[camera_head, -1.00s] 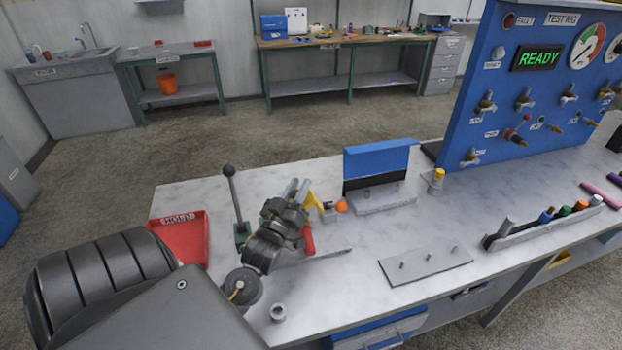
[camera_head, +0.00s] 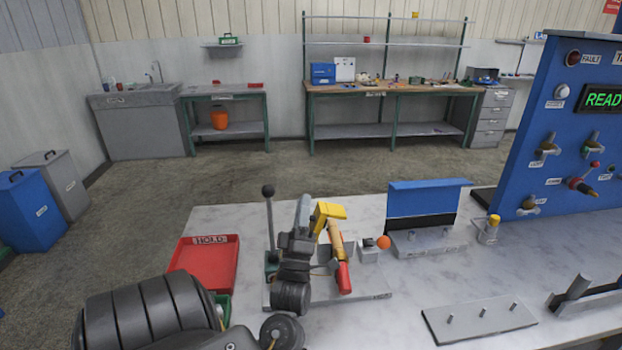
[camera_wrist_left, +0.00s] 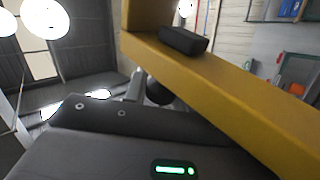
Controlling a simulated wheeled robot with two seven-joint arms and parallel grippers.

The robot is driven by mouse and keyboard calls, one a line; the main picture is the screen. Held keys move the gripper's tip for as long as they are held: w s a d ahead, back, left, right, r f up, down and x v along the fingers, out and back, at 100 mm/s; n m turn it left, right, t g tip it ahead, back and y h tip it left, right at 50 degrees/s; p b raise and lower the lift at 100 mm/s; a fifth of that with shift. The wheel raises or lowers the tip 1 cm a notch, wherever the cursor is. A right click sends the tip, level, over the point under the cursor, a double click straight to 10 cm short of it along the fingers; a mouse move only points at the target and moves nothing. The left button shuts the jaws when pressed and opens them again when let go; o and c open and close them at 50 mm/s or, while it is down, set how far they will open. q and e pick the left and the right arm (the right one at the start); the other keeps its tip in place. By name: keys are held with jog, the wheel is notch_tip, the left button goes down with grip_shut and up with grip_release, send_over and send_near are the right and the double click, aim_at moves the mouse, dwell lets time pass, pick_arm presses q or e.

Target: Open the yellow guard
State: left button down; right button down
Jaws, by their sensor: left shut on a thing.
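The yellow guard (camera_head: 331,211) stands up from a fixture on the bench in the head view. Below its yellow top runs a yellow length that ends in a red part (camera_head: 344,278). My left gripper (camera_head: 307,213) is at the guard's left side, shut on it. In the left wrist view the guard's yellow bar (camera_wrist_left: 225,85) crosses close in front of the camera, with a dark finger pad (camera_wrist_left: 183,40) against it. The gripper and wrist hide part of the fixture. My right gripper is in neither view.
A lever with a black knob (camera_head: 268,190) stands close left of the gripper. A red tray (camera_head: 205,268) lies farther left. An orange ball (camera_head: 383,242) on a small block and a blue-backed stand (camera_head: 425,199) are to the right. A pegged plate (camera_head: 480,318) lies front right.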

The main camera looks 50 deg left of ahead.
pick_arm(q)
jog(key=shift+s+a+r+n+g+y, duration=0.1)
jog(key=shift+s+n+g+y, duration=0.15)
jog(key=shift+n, duration=0.25)
jog(key=shift+s+a+n+g+y, duration=0.1)
jog(key=shift+s+n+g+y, duration=0.05)
jog(key=shift+n+y, duration=0.3)
jog(key=c, duration=1.1)
grip_release()
jog(key=shift+c, duration=0.2)
jog(key=shift+b, duration=0.3)
